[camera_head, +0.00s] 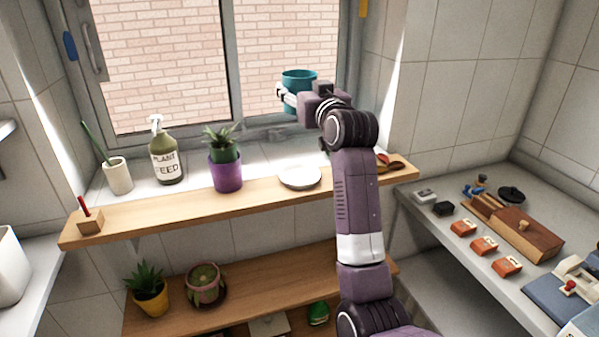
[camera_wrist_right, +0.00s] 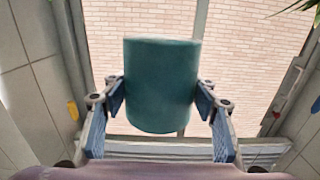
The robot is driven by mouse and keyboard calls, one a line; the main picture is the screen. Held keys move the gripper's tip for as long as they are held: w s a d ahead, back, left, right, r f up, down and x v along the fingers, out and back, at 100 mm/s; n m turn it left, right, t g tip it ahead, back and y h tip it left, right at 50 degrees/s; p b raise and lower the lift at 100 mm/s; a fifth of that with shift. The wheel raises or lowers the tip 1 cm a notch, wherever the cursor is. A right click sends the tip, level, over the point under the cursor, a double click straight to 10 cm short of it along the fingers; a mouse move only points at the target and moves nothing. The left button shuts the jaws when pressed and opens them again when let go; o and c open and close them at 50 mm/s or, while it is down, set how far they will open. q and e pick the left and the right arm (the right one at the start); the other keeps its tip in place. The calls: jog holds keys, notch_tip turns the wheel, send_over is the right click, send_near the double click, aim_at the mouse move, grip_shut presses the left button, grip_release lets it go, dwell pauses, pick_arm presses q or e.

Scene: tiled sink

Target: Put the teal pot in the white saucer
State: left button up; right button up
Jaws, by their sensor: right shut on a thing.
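The teal pot (camera_head: 299,77) is held up in front of the window, above the wooden shelf. My right gripper (camera_head: 290,98) is shut on it. In the right wrist view, the teal pot (camera_wrist_right: 160,85) sits between the two blue-padded fingers of my right gripper (camera_wrist_right: 161,100), and looks roughly upright. The white saucer (camera_head: 300,178) lies on the upper wooden shelf, below the pot and left of my right arm. No pot stands in it. My left gripper is not in view.
On the upper shelf (camera_head: 260,196), a purple pot with a plant (camera_head: 226,172) stands left of the saucer. A plant feed bottle (camera_head: 166,155) and a white cup (camera_head: 118,176) stand farther left. Dark red-handled tools (camera_head: 392,166) lie right of my arm.

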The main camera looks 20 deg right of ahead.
notch_tip(320, 180, down, 19)
jog(key=shift+f+p, duration=0.2)
jog(key=shift+p, duration=1.05)
jog(key=shift+f, duration=0.1)
jog(key=o, duration=1.2)
jog(key=s, duration=0.4)
jog(key=s+b, duration=0.1)
jog(key=s, duration=0.3)
jog(key=s+b, duration=0.1)
jog(key=s, duration=0.3)
jog(key=shift+d, duration=0.25)
